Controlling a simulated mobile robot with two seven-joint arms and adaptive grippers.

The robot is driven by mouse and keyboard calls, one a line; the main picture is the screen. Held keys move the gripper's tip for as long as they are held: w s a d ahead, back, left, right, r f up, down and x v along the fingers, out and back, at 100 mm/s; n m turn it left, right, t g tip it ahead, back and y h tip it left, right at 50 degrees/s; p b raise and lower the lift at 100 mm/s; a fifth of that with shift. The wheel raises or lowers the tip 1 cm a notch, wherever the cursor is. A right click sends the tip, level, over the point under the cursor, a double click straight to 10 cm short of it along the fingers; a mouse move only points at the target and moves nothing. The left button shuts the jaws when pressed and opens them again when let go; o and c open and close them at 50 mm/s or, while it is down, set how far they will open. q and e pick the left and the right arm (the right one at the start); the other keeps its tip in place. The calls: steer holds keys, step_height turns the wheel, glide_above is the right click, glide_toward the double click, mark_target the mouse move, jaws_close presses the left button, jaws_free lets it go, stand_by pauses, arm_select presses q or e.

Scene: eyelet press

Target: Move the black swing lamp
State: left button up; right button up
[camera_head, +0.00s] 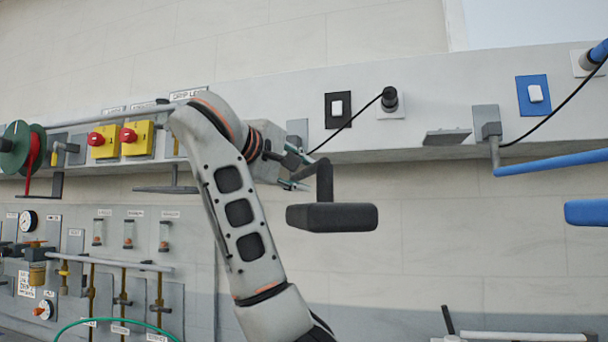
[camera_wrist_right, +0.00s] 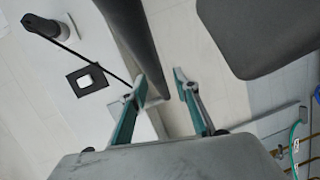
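The black swing lamp hangs from the wall panel in the head view, with a flat dark head (camera_head: 332,217) and a bent arm (camera_head: 325,180) rising behind it. My right gripper (camera_head: 300,168) is beside the lamp's arm, to its left, with teal fingers spread. In the right wrist view my right gripper (camera_wrist_right: 160,78) is open, and the dark lamp arm (camera_wrist_right: 138,35) reaches down to between its fingertips with gaps showing on either side. The lamp head (camera_wrist_right: 257,35) fills the upper right there. The lamp's wall mount is partly hidden by my arm. My left gripper is not in view.
A blue swing arm (camera_head: 550,161) with a blue head (camera_head: 588,212) is at the right. A black-framed switch (camera_head: 338,109) and a black plug (camera_head: 390,99) with a cable sit above the lamp. Yellow boxes with red knobs (camera_head: 104,141) are left. The wall below the lamp is clear.

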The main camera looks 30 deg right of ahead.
steer(key=shift+w+d, duration=0.2)
steer(key=shift+d, duration=0.25)
steer(key=shift+c, duration=0.3)
jaws_close()
steer(key=shift+f, duration=0.1)
